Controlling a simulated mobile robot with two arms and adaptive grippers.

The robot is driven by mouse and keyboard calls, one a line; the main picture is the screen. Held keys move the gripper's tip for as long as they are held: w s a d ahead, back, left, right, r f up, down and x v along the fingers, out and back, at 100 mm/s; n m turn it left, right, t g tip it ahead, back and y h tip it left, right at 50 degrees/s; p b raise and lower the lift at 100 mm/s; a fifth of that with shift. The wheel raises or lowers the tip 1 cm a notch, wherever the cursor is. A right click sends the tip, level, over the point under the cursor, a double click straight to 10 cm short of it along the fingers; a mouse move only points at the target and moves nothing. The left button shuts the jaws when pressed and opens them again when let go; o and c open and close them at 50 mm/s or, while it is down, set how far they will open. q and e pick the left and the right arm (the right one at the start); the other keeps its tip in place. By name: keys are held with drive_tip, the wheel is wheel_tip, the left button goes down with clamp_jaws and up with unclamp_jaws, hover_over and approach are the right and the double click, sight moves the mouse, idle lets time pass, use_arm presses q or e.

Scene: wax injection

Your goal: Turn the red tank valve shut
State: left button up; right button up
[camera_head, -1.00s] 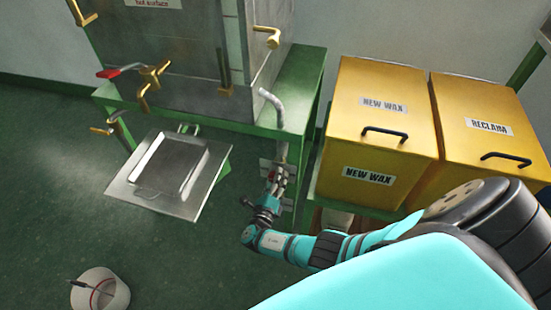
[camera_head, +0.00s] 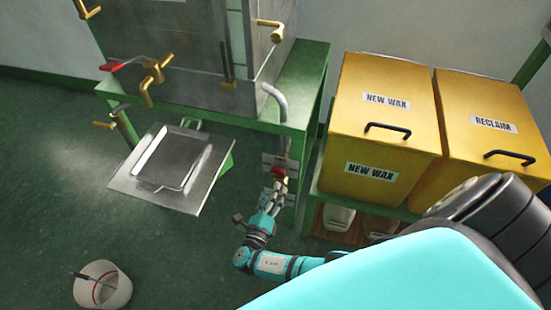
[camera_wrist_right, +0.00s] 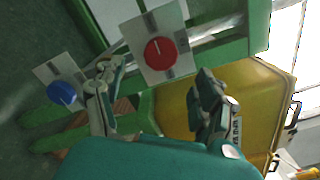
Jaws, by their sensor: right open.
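A round red knob (camera_head: 279,172) sits on a pale plate on the green stand's right leg, below a curved grey pipe. In the right wrist view the red knob (camera_wrist_right: 160,53) lies beyond the gap between my fingers. A red-handled lever (camera_head: 112,66) is on the left side of the metal tank (camera_head: 185,70). My right gripper (camera_head: 276,190) is just below the red knob, open and empty. In the right wrist view its fingers (camera_wrist_right: 160,80) are spread, apart from the knob. My left gripper is not in view.
A blue knob (camera_wrist_right: 62,93) sits on another plate left of the red one. Yellow bins (camera_head: 385,115) stand right of the stand. A metal tray (camera_head: 168,170) is in front of the tank. A white bucket (camera_head: 103,286) stands on the floor.

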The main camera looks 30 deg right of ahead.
drive_tip(key=v, duration=0.4)
idle(0.4)
